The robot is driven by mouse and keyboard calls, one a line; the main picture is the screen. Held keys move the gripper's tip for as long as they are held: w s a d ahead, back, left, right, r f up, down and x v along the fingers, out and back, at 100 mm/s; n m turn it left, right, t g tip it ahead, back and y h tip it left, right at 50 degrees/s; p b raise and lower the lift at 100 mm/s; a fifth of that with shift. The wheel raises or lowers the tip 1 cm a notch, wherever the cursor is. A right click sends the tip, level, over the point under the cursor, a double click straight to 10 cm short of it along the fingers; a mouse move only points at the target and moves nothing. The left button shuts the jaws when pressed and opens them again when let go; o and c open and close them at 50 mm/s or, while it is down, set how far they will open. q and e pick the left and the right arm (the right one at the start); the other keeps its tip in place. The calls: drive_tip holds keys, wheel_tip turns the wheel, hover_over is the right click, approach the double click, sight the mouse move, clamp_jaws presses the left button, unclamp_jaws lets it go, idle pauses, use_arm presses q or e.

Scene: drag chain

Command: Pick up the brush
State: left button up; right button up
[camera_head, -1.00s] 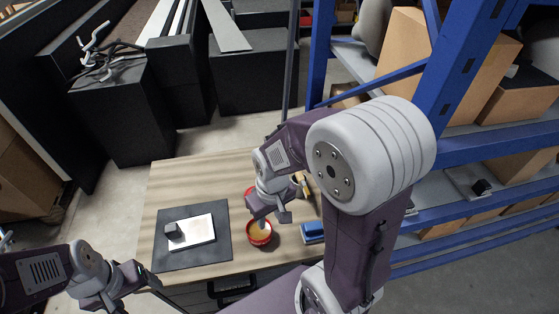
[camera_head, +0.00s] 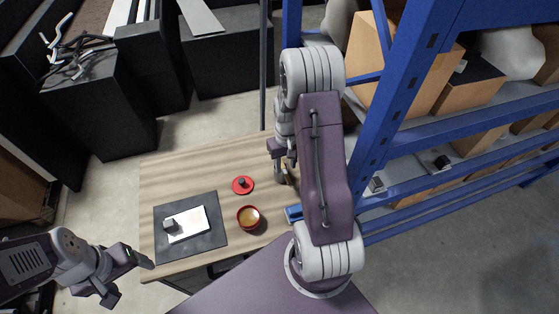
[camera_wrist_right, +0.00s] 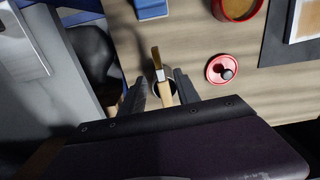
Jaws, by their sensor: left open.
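My right gripper (camera_wrist_right: 163,88) is open, with one finger on each side of the handle and visible gaps between. In the head view my right gripper (camera_head: 281,175) is over the table's right part and largely hides the brush. My left gripper (camera_head: 130,279) is open and empty, off the table's front left corner.
A red bowl (camera_head: 249,210) with yellowish contents and a red lid (camera_head: 242,185) with a dark knob are on the table. A blue block (camera_head: 294,213) lies near the right edge. A white panel (camera_head: 188,224) rests on a dark mat (camera_head: 207,242). Blue shelving (camera_head: 393,110) stands close on the right.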

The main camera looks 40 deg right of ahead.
sight(285, 172)
wheel_tip(285, 172, down, 3)
drive_tip(key=shift+s+r+p, duration=0.1)
drive_tip(key=shift+r+p, duration=0.05)
drive_tip(key=shift+p, duration=0.2)
drive_tip(key=shift+f, duration=0.35)
use_arm(q)
drive_tip(key=shift+r, duration=0.7)
use_arm(e)
drive_tip(key=shift+f, duration=0.1)
clamp_jaws()
use_arm(q)
drive_tip(key=shift+s, duration=0.1)
